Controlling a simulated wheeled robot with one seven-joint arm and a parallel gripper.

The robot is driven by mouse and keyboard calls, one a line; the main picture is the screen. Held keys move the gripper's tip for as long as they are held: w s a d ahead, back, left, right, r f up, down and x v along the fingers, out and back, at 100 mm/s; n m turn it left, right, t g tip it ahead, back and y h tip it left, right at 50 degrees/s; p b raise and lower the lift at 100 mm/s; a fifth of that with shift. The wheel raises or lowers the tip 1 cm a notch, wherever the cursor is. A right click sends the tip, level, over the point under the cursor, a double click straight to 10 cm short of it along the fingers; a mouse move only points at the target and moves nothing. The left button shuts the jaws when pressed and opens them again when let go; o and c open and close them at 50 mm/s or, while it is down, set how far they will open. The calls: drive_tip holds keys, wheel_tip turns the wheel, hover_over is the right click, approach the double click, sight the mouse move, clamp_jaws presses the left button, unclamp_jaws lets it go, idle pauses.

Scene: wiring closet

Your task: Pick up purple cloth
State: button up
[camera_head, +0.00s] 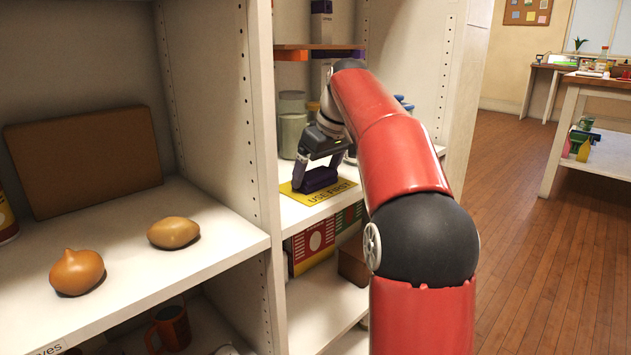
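The purple cloth (319,180) is a small dark purple heap in the head view. It lies on a yellow "USE FIRST" mat (330,195) on the middle shelf of the right-hand bay. My gripper (318,166) reaches down from above, with its fingers at the top of the cloth. A light gap shows between the gripper body and the cloth. The fingertips blend with the dark cloth, so I cannot tell whether they are closed on it.
Greenish jars (292,132) stand behind my gripper on the same shelf. A white upright panel (225,110) is close on the left. An upper board (320,47) lies above.

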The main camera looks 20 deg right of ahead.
sight(317, 174)
drive_tip(key=c, duration=0.5)
wheel_tip(317, 174, up, 20)
drive_tip(key=p, duration=1.2)
